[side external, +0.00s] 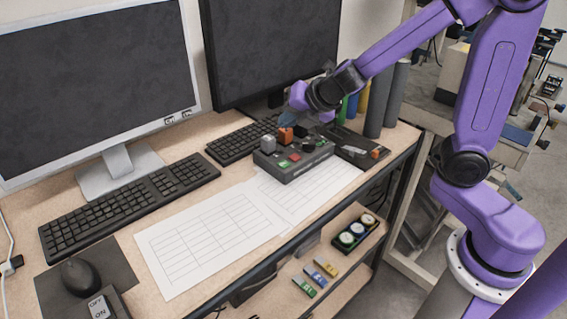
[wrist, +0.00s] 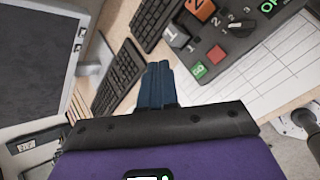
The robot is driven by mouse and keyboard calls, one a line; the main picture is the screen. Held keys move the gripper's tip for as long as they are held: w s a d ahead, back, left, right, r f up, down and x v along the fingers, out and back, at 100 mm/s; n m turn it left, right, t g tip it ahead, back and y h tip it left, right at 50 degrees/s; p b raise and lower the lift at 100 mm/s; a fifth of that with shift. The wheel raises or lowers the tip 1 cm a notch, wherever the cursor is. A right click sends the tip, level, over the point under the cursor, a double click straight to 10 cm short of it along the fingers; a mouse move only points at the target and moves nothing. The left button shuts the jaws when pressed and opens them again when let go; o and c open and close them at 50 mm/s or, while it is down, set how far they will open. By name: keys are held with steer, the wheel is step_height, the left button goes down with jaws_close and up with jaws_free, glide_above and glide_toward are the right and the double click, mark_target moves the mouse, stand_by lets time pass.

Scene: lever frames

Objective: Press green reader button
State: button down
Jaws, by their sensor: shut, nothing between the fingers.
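A dark grey control box (side external: 300,163) stands on the desk. Its front holds a green button (side external: 283,165) beside a red button (side external: 294,157). In the wrist view the green button (wrist: 199,70) sits at the box's near corner, with the red button (wrist: 216,54) just above it. My gripper (side external: 287,119) is over the back left of the box, close to an orange block (side external: 286,136); whether they touch is unclear. In the wrist view my blue fingers (wrist: 158,68) are shut and empty, left of the green button and apart from it.
Keyboards (side external: 130,204) and monitors (side external: 95,80) stand behind and left. Printed sheets (side external: 210,240) lie in front. Upright tubes (side external: 375,103) stand at right.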

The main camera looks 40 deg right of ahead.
mark_target(287, 164)
steer(key=shift+w+n, duration=0.2)
steer(key=shift+n, duration=0.1)
steer(key=shift+f, duration=0.15)
steer(key=shift+f, duration=4.3)
steer(key=shift+f, duration=0.4)
steer(key=shift+f, duration=0.4)
steer(key=shift+r, duration=0.8)
